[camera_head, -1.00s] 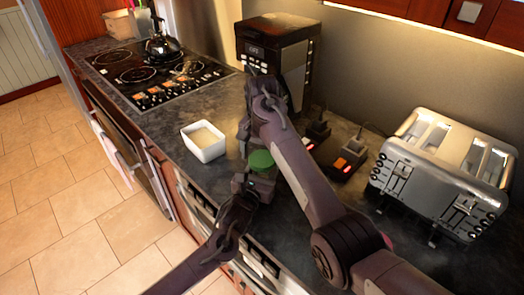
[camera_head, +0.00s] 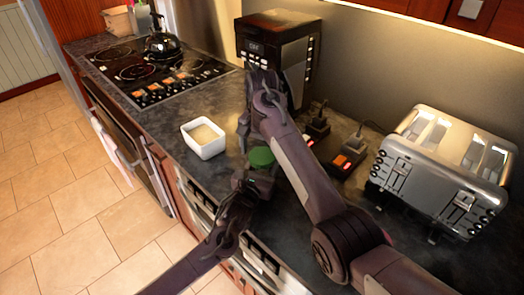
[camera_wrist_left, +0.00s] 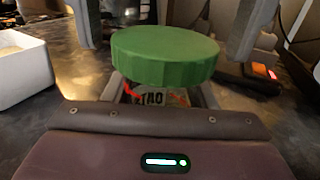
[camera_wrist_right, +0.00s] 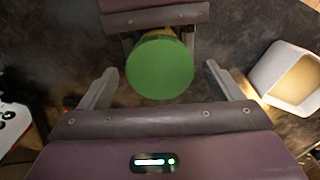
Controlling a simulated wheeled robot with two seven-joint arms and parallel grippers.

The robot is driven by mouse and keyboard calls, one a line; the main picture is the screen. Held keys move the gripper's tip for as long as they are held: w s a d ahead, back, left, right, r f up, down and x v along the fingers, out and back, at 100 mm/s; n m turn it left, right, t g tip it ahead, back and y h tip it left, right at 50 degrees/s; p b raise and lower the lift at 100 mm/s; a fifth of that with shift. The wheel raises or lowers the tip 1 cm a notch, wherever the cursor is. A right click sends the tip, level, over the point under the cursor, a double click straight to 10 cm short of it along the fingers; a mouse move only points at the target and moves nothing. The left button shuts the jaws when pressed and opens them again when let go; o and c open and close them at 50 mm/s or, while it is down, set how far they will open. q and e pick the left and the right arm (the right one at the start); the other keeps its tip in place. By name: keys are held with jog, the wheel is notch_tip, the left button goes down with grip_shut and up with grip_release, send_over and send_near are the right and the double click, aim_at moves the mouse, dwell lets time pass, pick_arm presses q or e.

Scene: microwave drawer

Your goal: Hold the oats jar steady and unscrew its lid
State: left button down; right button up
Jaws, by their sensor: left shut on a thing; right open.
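The oats jar shows in the left wrist view as a label with dark letters (camera_wrist_left: 155,97) under a wide green lid (camera_wrist_left: 165,55). The lid also shows in the head view (camera_head: 261,157) and from above in the right wrist view (camera_wrist_right: 160,68). My left gripper (camera_head: 250,182) is shut on the jar's body below the lid, and the jar looks upright. My right gripper (camera_wrist_right: 161,75) is open above the jar, one finger on each side of the lid, with visible gaps. Most of the jar's body is hidden by the lid and my left gripper.
A white square bowl (camera_head: 203,139) with pale contents stands left of the jar. Small dark devices with red lights (camera_head: 343,160) lie between. The counter edge runs close in front.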

notch_tip(320, 180, up, 4)
jog(key=shift+r, duration=0.1)
pick_arm(q)
jog(key=c, duration=0.5)
grip_release()
